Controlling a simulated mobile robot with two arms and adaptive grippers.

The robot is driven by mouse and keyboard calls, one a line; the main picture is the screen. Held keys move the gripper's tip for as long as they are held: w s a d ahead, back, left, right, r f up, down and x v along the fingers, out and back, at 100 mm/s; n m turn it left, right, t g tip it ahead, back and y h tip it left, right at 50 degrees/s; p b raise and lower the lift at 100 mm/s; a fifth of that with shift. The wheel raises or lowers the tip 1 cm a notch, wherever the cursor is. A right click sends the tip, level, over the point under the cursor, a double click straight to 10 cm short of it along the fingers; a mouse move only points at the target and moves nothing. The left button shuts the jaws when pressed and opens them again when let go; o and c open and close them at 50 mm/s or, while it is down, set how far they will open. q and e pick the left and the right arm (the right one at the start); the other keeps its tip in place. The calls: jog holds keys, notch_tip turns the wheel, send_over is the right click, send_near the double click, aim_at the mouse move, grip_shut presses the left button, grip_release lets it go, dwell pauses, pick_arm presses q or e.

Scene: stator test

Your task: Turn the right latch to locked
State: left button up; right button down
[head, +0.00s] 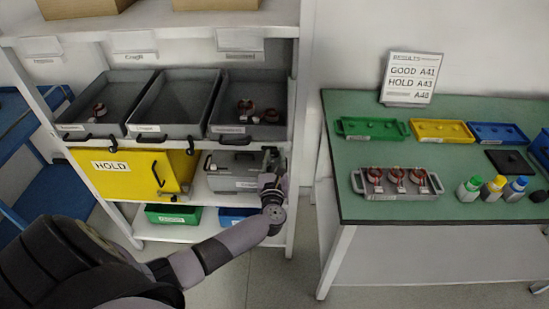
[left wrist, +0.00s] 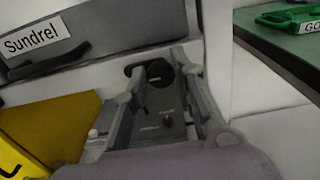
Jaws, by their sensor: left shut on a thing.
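My left gripper (head: 271,165) reaches the right end of the shelf's middle level, in front of a grey box-like unit (head: 222,184). In the left wrist view, the fingers of this gripper (left wrist: 158,66) close on a dark rounded part, which looks like the right latch (left wrist: 148,75). The gripper and fingers hide most of it, so I cannot tell its turned position. Grey surface with small dark marks shows between the fingers. In the head view the latch is hidden behind my gripper. My right gripper is not in view.
A yellow HOLD panel (head: 118,178) stands left of the grey unit. Grey bins (head: 175,100) sit above, and green (head: 172,214) and blue (head: 236,214) bins below. The white shelf post (head: 297,130) is close on the right. A green-topped table (head: 400,210) stands further right.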

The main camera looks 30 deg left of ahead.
pick_arm(q)
grip_shut()
jog(key=shift+m, duration=1.2)
jog(key=m+p, duration=0.1)
jog(key=m, duration=0.4)
jog(key=m+p, duration=0.2)
jog(key=m, duration=0.4)
jog(key=shift+d, duration=0.1)
jog(key=m+p, duration=0.1)
jog(key=m, duration=0.3)
jog(key=shift+f, duration=0.1)
jog(key=shift+m, duration=0.3)
